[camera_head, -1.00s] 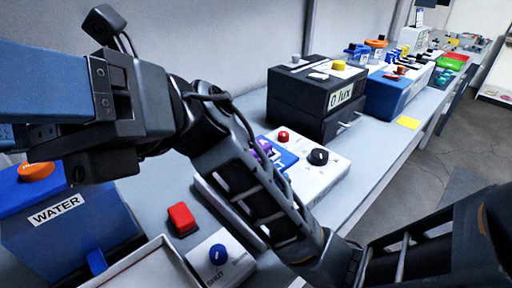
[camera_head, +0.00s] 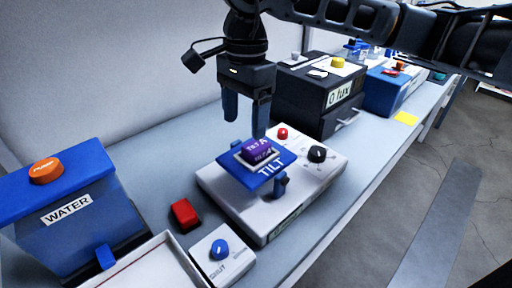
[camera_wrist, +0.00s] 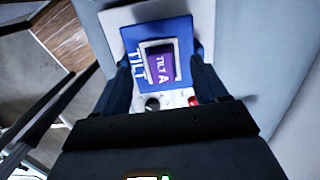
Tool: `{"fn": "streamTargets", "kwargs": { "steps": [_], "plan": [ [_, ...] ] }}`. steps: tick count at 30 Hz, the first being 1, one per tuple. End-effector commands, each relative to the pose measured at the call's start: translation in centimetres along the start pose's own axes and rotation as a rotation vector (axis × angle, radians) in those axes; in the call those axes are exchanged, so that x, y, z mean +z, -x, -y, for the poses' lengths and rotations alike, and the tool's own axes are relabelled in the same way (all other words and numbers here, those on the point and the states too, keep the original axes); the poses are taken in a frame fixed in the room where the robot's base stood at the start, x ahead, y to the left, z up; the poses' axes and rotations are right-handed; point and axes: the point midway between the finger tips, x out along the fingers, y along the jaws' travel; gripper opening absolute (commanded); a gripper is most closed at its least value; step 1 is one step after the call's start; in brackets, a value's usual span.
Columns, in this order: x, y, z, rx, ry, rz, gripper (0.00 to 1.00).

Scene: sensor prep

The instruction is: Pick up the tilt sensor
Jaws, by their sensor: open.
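The tilt sensor (camera_head: 259,150) is a small purple block labelled "TILT A". It sits in a pale frame on a blue plate (camera_head: 270,180) marked "TILT", on top of a white device (camera_head: 228,203). My gripper (camera_head: 246,119) points down above it, with dark blue fingers spread apart and nothing between them. In the wrist view the purple sensor (camera_wrist: 160,66) lies between and beyond my two fingertips (camera_wrist: 161,70). The fingers look apart from it.
A red knob (camera_head: 282,133) and a black knob (camera_head: 317,154) stand on the white device. A black "0 lux" box (camera_head: 318,99) is behind it. A blue WATER tank (camera_head: 66,219), a red block (camera_head: 184,214) and a blue-knobbed box (camera_head: 220,256) are at the left and front.

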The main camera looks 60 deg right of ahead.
Motion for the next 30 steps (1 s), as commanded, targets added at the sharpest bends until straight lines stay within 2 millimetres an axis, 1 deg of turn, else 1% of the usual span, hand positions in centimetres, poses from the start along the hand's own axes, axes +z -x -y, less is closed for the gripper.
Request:
{"fn": "streamTargets", "kwargs": {
  "steps": [1, 3, 5, 9, 14, 20, 21, 24, 30],
  "plan": [
    [-1.1, 0.2, 0.1, -0.003, -0.008, -0.034, 0.72],
    [-1.8, 0.1, 0.1, -0.002, -0.013, -0.057, 0.72],
    [-2.1, -0.3, 0.0, -0.002, -0.016, -0.066, 0.72],
    [-2.2, -1.8, 0.0, -0.001, -0.017, -0.064, 0.72],
    [-2.2, -3.0, -0.1, -0.001, -0.015, -0.062, 0.72],
    [-2.6, -5.4, -0.4, -0.001, -0.016, -0.060, 0.72],
    [-2.6, -6.1, -0.4, -0.001, -0.016, -0.060, 0.72],
    [-2.7, -7.0, -0.3, -0.002, -0.016, -0.062, 0.72],
    [-2.7, -7.6, -0.3, -0.003, -0.014, -0.064, 0.72]
  ]
}}
